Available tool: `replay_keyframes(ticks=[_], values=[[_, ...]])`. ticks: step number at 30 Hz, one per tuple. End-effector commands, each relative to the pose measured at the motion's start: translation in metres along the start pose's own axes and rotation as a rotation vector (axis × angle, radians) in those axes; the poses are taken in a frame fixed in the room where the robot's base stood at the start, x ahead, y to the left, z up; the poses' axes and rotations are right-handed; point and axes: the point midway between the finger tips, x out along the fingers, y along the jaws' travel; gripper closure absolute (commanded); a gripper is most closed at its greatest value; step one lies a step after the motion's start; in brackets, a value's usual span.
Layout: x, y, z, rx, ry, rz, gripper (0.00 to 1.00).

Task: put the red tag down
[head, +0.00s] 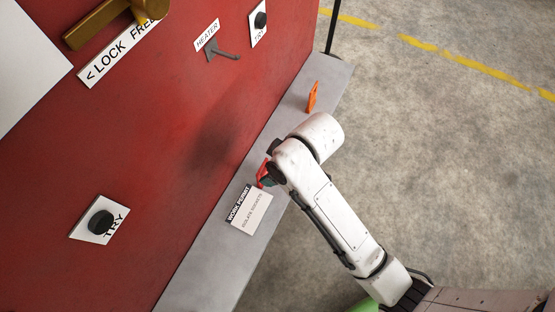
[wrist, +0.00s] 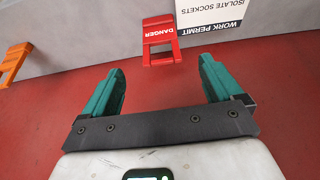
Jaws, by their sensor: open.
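The red tag (wrist: 160,42), marked DANGER, is at the grey ledge (wrist: 95,45) in the wrist view, its lower part in the picture overlapping the red panel. I cannot tell whether it lies flat or stands up. In the head view only a bit of the red tag (head: 263,171) shows beside my gripper (head: 269,179), the rest hidden by my arm. My gripper (wrist: 160,70) has its teal fingers spread wide in the wrist view. The tag is between and beyond the fingertips, with a visible gap on each side.
A white WORK PERMIT card (head: 249,209) lies on the ledge close to the tag. An orange tag (head: 312,97) is farther along the ledge. The red panel (head: 160,130) carries a grey HEATER lever (head: 222,54), black TRY knobs (head: 101,222) and a brass handle (head: 95,24).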

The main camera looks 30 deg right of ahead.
Motion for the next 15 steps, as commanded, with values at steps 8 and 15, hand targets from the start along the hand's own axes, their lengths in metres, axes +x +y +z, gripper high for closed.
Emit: replay_keyframes(ticks=[8,15], values=[[-0.009,0.000,0.000,0.000,0.000,0.000,0.07],[-0.020,0.011,0.063,0.155,-0.085,0.043,0.07]])
